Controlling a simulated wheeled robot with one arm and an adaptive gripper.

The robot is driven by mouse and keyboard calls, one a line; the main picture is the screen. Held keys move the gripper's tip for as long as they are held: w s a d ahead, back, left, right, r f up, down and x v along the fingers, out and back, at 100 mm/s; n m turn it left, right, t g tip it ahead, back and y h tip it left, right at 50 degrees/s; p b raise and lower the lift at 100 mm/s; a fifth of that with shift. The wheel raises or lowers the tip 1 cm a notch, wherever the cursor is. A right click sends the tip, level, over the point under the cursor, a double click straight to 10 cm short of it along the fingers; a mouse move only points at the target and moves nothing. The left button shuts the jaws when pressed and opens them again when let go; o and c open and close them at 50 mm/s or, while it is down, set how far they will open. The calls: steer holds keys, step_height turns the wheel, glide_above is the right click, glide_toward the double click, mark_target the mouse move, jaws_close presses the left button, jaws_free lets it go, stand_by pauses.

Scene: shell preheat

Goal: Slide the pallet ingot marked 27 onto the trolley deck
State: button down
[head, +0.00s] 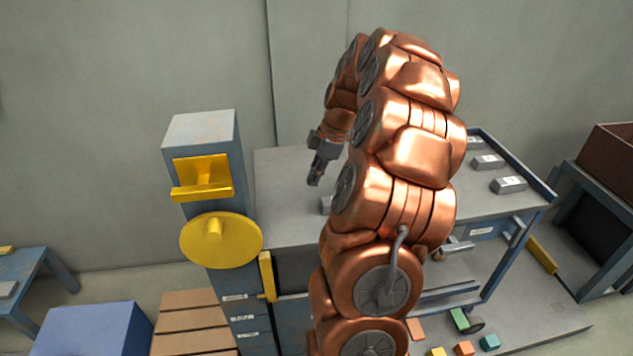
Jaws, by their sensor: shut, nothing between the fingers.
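My gripper (315,179) is shut and empty, pointing down above the grey bench top (283,222). A grey ingot (326,205) lies on that top just below and right of my gripper, mostly hidden behind my copper arm. I see a gap in the picture between fingertips and ingot, but cannot tell their height apart. No mark shows on this ingot. The trolley deck (465,208), with a blue rim, is at the right. Ingots with small labels lie on it: a front one (508,185), a middle one (487,162) and a back one (475,142). I cannot read a 27 on any.
A blue-grey cabinet with a yellow hopper (203,178) and yellow disc (221,240) stands left of the bench. Wooden slats (192,322) and a blue box (84,330) are lower left. Coloured blocks (459,319) lie low in front. A brown bin (612,155) stands right.

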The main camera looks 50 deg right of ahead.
mark_target(324, 204)
steer(key=p+x, duration=0.1)
steer(key=x, duration=0.8)
steer(key=shift+a, duration=0.2)
steer(key=shift+s+d+r, duration=0.15)
steer(key=shift+s+d, duration=0.2)
steer(key=shift+d, duration=0.2)
steer(key=shift+s+d+r, duration=0.1)
steer(key=shift+s+d, duration=0.3)
steer(key=shift+d, duration=0.15)
steer(key=shift+s+d, duration=0.45)
steer(key=shift+d, duration=0.15)
steer(key=shift+f, duration=0.1)
